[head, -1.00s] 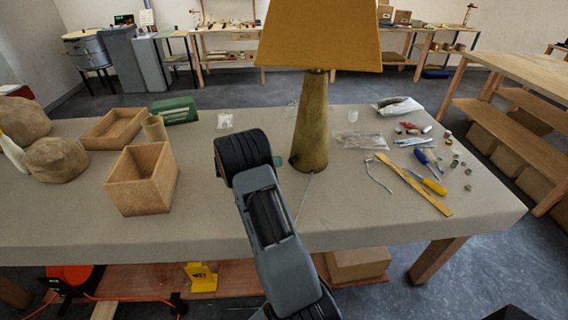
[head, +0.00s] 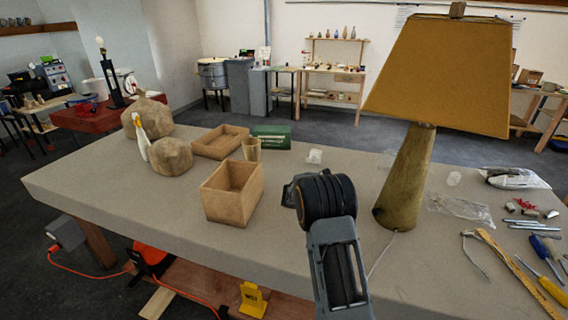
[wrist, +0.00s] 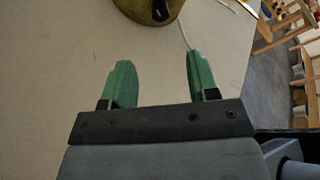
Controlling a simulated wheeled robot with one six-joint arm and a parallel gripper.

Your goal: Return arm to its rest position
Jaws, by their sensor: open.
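My gripper shows in the wrist view (wrist: 160,82) with its two green fingers spread apart and nothing between them. Beyond the fingers is the bare grey tabletop (wrist: 65,60). The brass-coloured lamp base (wrist: 155,10) shows at the top of that view, apart from the fingers. In the head view my arm reaches up over the front of the workbench (head: 120,195), and its links hide the gripper there. The lamp (head: 408,180), with a mustard shade (head: 440,75), stands upright just right of my arm. Its cord (head: 381,255) runs toward the front edge.
Left of my arm are an open wooden box (head: 232,205), a wooden tray (head: 215,143), a cup (head: 251,149), a green case (head: 272,136) and stone-like lumps (head: 170,157). On the right lie pliers (head: 475,255), a yellow ruler (head: 515,270), screwdrivers (head: 550,280) and plastic bags (head: 460,207).

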